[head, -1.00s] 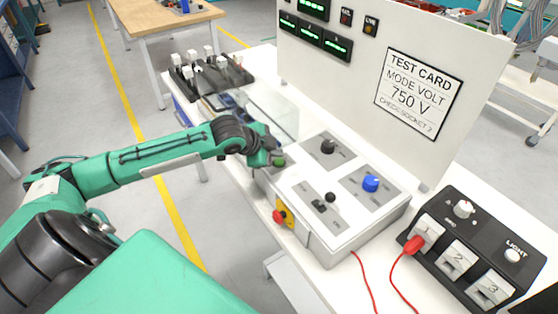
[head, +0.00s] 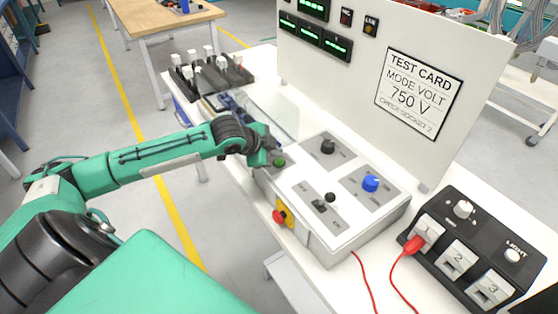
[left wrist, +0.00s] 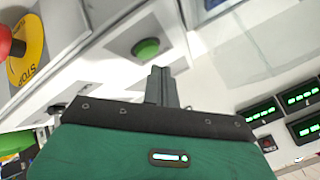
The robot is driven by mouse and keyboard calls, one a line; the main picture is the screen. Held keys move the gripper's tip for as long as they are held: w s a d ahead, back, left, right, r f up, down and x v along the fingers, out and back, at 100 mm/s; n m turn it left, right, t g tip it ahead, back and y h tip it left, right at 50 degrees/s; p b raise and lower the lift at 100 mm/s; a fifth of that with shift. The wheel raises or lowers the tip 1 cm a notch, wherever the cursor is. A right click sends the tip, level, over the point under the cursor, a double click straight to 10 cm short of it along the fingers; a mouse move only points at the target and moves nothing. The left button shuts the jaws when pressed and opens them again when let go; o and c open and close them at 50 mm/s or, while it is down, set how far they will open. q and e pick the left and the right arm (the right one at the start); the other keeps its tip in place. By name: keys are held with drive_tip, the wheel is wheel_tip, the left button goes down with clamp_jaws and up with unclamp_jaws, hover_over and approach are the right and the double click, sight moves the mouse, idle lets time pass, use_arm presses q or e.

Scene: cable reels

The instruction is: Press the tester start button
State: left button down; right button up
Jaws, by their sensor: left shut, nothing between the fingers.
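The green button (head: 279,162) sits on the far left corner of the sloped tester panel (head: 345,226). In the left wrist view the green button (left wrist: 147,49) shows clearly in its grey plate. My left gripper (head: 268,158) is at that corner, right beside the button. Its fingers (left wrist: 160,73) are shut and empty, with their tips close to the button's edge in the wrist view. I cannot tell whether they touch it. My right gripper is not in view.
The panel also has a black knob (head: 328,146), a blue knob (head: 371,183) and a red stop button (head: 280,216) on its side. A test card (head: 418,92) hangs on the upright board. A black socket box (head: 474,248) with a red plug stands at the right.

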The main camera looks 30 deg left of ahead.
sight(276, 162)
use_arm(q)
drive_tip(key=shift+f, duration=0.1)
drive_tip(key=shift+f, duration=0.35)
drive_tip(key=shift+f, duration=0.45)
idle(0.9)
drive_tip(key=shift+r+p, duration=0.85)
drive_tip(key=shift+p, duration=0.45)
wheel_tip(276, 162, up, 5)
drive_tip(key=p, duration=0.5)
drive_tip(key=shift+r, duration=0.1)
